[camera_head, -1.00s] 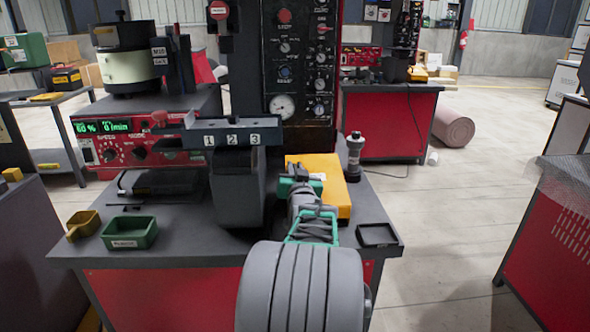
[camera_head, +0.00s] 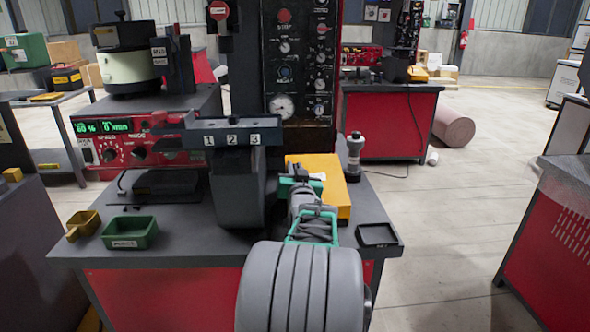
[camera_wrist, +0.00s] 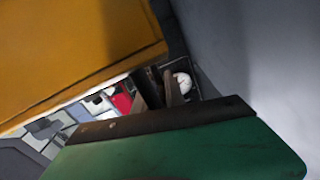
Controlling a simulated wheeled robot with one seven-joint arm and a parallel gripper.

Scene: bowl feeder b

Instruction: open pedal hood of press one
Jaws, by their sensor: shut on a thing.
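Press one stands on the near bench, with a grey column (camera_head: 237,188) and a bar marked 1 2 3 (camera_head: 231,135). The yellow pedal hood (camera_head: 328,177) sits on the bench to the right of this column. It fills the upper left of the wrist view (camera_wrist: 75,45). My gripper (camera_head: 294,172), with green parts, reaches in from the front to the hood's left side, between hood and column. In the wrist view its dark fingers (camera_wrist: 159,90) are close together at the hood's edge, shut on it. The exact contact is mostly hidden.
A green tray (camera_head: 130,232) and a yellow scoop (camera_head: 83,224) lie at the bench's left. A dark shallow tray (camera_head: 378,235) and a bottle-like object (camera_head: 354,156) stand right of the hood. The grey column is close beside my gripper. Open floor lies to the right.

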